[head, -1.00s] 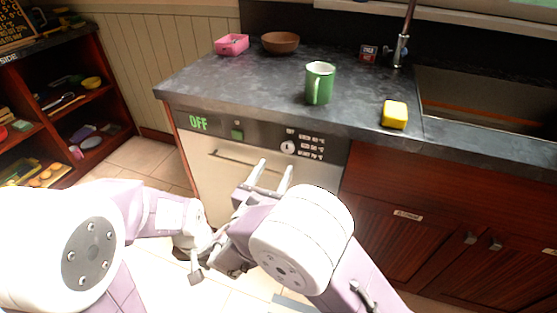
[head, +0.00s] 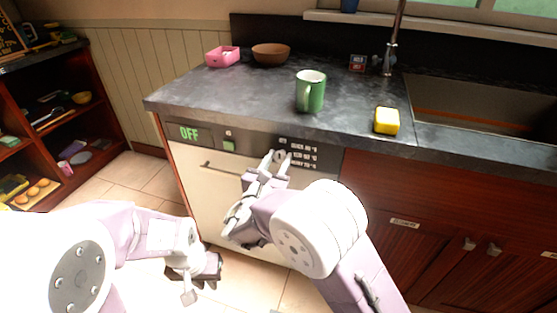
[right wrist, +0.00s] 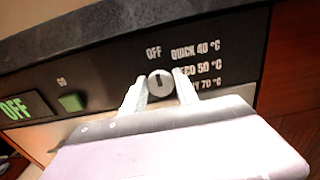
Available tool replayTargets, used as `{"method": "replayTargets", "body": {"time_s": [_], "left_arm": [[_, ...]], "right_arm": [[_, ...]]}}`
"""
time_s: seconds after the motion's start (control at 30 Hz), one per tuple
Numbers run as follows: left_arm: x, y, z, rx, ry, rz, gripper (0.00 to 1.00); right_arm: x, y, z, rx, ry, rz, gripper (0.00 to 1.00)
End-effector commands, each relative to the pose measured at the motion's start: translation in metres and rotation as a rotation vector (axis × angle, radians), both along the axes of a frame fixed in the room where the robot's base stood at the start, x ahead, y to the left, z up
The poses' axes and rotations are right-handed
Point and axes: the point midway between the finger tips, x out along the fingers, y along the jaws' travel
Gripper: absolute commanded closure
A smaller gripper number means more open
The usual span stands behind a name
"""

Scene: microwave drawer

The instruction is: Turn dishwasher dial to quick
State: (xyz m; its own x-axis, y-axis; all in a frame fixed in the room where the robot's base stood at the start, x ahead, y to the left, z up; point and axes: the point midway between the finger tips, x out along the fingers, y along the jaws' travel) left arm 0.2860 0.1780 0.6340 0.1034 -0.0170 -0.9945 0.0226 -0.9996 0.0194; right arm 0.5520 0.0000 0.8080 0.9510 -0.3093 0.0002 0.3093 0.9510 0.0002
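The dishwasher (head: 215,175) has a dark control strip under the counter. Its round silver dial (right wrist: 160,83) is in the right wrist view, with a dark mark that looks upright, toward OFF. The quick 40 °C label (right wrist: 196,49) is up and right of the dial, above the other program labels. The green display (head: 189,133) reads OFF. My right gripper (head: 276,157) is open, with one finger on either side of the dial; I cannot tell whether they touch it. My left gripper (head: 203,268) hangs low at the lower left, away from the dishwasher; its fingers are unclear.
A green button (right wrist: 72,101) sits left of the dial. On the counter (head: 225,95) are a green mug (head: 311,92), a yellow sponge (head: 387,120), a pink box (head: 222,56) and a brown bowl (head: 271,53). The dishwasher handle (head: 222,170) runs below the strip.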

Motion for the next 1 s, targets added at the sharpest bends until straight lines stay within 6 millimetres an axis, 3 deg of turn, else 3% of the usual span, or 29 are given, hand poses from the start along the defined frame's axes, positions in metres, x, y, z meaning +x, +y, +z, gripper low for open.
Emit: {"method": "replayTargets", "body": {"time_s": [0.43,1.0], "left_arm": [[0.0,0.0,-0.014,0.0,0.0,0.0,0.82],[0.0,0.0,-0.077,0.0,0.0,0.0,0.82]], "right_arm": [[0.0,0.0,-0.004,0.081,-0.026,0.001,1.0],[-0.001,-0.002,-0.007,0.514,-0.167,0.0,1.0]]}}
